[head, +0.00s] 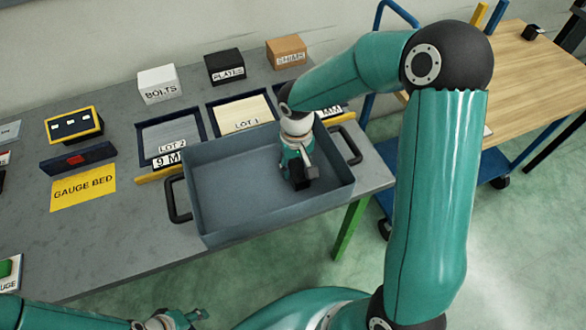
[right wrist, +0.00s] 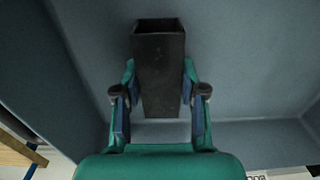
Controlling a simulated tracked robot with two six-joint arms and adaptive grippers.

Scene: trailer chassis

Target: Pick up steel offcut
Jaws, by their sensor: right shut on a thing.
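The steel offcut (right wrist: 160,65) is a dark, square-section piece with an open hollow end in the right wrist view. My right gripper (right wrist: 160,85) has one finger on each side of it and is shut on it. In the head view, my right gripper (head: 300,172) reaches down inside the blue-grey tray (head: 225,190), near its right end. The offcut is a small dark shape at the fingertips there, largely hidden by the gripper. I cannot tell whether it touches the tray floor. My left gripper (head: 190,318) is at the bottom edge, away from the tray; its jaw state is unclear.
The tray has raised walls and black end handles (head: 178,199) and stands at the grey table's (head: 100,240) front edge. Behind it are the LOT 2 bin (head: 170,138), LOT 1 bin (head: 243,113) and labelled blocks. The yellow gauge bed (head: 84,194) is left. The tray's left half is empty.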

